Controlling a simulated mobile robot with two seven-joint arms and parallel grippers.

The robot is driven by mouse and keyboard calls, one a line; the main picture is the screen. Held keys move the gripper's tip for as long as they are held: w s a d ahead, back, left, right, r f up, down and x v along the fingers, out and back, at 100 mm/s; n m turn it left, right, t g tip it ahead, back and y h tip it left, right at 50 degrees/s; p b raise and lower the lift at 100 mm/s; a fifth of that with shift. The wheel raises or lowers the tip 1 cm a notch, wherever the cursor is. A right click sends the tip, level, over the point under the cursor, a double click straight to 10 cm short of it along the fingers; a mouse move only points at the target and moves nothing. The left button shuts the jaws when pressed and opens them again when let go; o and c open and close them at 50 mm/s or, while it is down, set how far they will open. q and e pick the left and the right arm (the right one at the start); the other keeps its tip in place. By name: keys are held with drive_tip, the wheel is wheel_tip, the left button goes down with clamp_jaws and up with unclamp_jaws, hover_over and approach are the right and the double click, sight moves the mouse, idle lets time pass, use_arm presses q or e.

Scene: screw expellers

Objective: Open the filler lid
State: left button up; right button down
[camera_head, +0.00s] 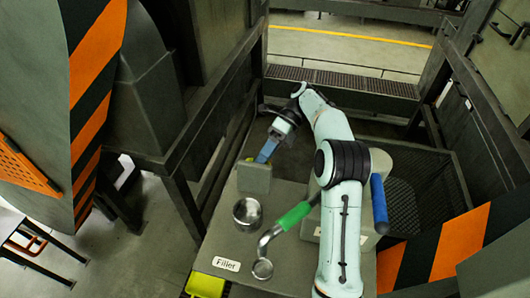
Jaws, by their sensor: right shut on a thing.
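The white "Filler" label (226,264) is on the grey machine top. Near it, a small round disc (262,269) joins a bent metal lever with a green handle (294,215). An open metal cylinder (247,213) stands behind the label. Further back is a grey block (254,180) with a yellow part at its top. My right gripper (266,152) reaches down to the top of this block, its blue fingers at the yellow part. It is shut there; the fingers and my wrist partly hide the contact. Which part is the filler lid is not clear. My left gripper is not in view.
A blue handle (379,204) stands right of my right arm. A dark mesh-floored bin (410,190) lies further right. A yellow part (205,285) is at the front edge. Dark frame beams and orange-striped panels (462,240) border the machine top.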

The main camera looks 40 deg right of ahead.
drive_tip(key=shift+s+f, duration=0.15)
drive_tip(key=shift+f, duration=0.35)
drive_tip(key=c, duration=1.1)
unclamp_jaws()
drive_tip(key=shift+r, duration=0.15)
drive_tip(key=shift+r, duration=0.1)
